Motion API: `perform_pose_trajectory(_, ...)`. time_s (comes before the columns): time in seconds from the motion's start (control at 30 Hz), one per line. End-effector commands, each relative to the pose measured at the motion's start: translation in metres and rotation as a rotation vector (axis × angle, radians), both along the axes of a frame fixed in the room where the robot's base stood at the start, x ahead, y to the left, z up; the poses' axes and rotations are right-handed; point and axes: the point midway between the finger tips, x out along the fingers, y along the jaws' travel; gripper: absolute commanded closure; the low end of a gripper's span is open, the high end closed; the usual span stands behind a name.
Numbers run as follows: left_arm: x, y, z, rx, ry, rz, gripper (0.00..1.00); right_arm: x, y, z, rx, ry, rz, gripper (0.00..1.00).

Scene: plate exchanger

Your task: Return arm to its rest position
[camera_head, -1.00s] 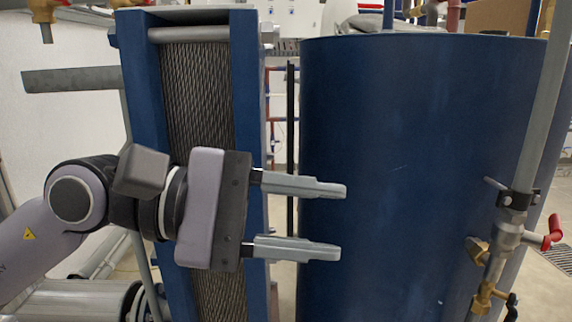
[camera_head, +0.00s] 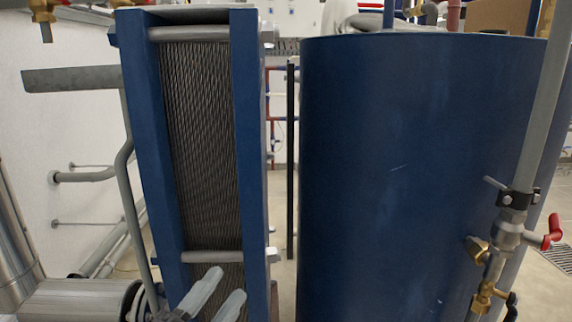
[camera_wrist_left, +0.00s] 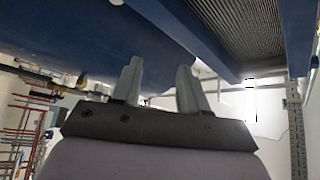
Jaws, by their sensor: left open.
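My left gripper (camera_head: 216,292) is at the bottom of the head view, low in front of the plate exchanger. Only its two grey fingers show there, apart and pointing up to the right. In the left wrist view the gripper (camera_wrist_left: 158,82) shows both fingers spread with nothing between them. The rest of my left arm is out of the head view. The plate exchanger (camera_head: 203,140) has blue end frames and a dark ribbed plate pack. It also shows at the upper right of the left wrist view (camera_wrist_left: 245,25). My right gripper is not in view.
A large blue tank (camera_head: 400,170) stands to the right of the exchanger, with a narrow gap between. A pipe with a red-handled valve (camera_head: 550,234) runs along its right side. Grey pipes (camera_head: 85,176) and a silver cylinder (camera_head: 75,298) are at the left.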

Motion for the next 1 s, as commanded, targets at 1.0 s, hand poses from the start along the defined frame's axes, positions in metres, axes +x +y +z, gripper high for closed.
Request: perform_pose_trajectory(1.0, -0.121, 0.077, -0.153, -0.716, 1.161, 0.320, 0.56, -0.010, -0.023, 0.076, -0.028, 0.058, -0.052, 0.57)
